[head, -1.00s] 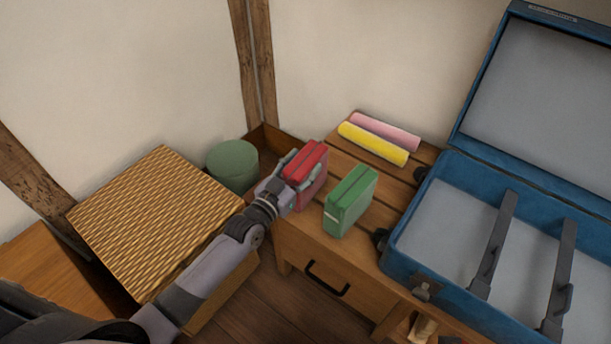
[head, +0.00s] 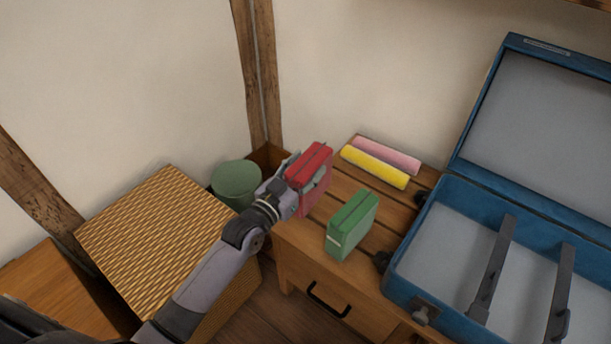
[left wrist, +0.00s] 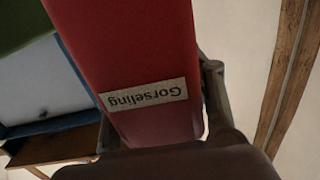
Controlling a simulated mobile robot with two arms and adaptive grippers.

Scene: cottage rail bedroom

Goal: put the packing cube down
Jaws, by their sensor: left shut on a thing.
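A red packing cube (head: 311,166) is held upright by my left gripper (head: 301,184) at the left end of the slatted wooden bench (head: 347,184). In the left wrist view the red cube (left wrist: 118,50) fills the middle, with a label reading "Gorseling", and a finger lies along its side. I cannot tell whether its underside touches the bench. A green packing cube (head: 352,224) stands upright on the bench to the right of the red one, with a gap between them. My right gripper is not in view.
An open blue suitcase (head: 447,204) with grey straps lies at the right. A yellow roll (head: 375,167) and a pink roll (head: 388,154) lie at the back of the bench. A woven box (head: 165,235) and a green round container (head: 236,181) stand at the left.

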